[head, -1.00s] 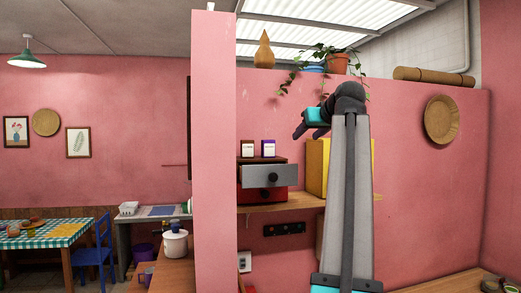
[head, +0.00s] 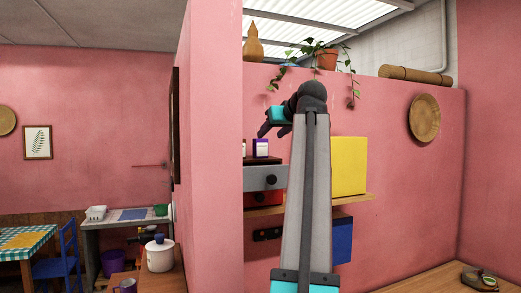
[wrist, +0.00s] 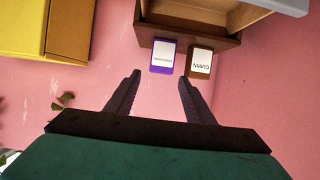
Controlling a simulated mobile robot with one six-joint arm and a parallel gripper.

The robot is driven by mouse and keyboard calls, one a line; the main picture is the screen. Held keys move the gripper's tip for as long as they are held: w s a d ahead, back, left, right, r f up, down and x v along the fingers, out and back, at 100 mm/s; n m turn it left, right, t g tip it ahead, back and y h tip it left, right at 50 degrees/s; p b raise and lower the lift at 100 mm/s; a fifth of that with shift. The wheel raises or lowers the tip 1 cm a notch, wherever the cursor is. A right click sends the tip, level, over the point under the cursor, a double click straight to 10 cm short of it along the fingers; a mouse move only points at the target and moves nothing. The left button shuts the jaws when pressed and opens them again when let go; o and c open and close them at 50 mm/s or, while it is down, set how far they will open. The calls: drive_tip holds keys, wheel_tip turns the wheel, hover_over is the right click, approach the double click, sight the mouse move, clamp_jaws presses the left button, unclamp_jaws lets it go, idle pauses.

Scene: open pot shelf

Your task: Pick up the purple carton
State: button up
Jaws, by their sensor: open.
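The purple carton (head: 261,148) with a white label stands on top of the small drawer unit (head: 264,178) in the head view. In the wrist view the purple carton (wrist: 162,57) shows beyond the fingertips, roughly between their lines, and apart from them. My gripper (wrist: 158,77) is open and empty. In the head view my gripper (head: 261,133) is just above the carton in the picture, and the distance between them is hard to tell.
A brown carton (wrist: 200,63) labelled cumin stands close beside the purple one. A large yellow box (head: 349,165) is on the same shelf (head: 350,201), right of the drawers. A pink wall end (head: 209,150) stands left of the shelf. A plant (head: 318,50) trails from above.

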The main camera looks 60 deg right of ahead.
sight(263, 141)
drive_tip(key=shift+w, duration=0.1)
drive_tip(key=b+x, duration=0.2)
drive_tip(key=x, duration=0.1)
drive_tip(key=shift+w+d+f, duration=0.1)
drive_tip(key=shift+w+d, duration=0.1)
drive_tip(key=shift+w, duration=0.05)
drive_tip(key=shift+p+x, duration=0.7)
drive_tip(key=shift+x, duration=1.6)
drive_tip(key=shift+f, duration=0.1)
drive_tip(key=p+x, duration=0.2)
drive_tip(key=shift+w+d+p, duration=0.15)
drive_tip(key=shift+w+p, duration=0.2)
drive_tip(key=shift+w, duration=0.1)
drive_tip(key=shift+p+x, duration=0.5)
drive_tip(key=shift+x, duration=0.6)
drive_tip(key=shift+f, duration=0.1)
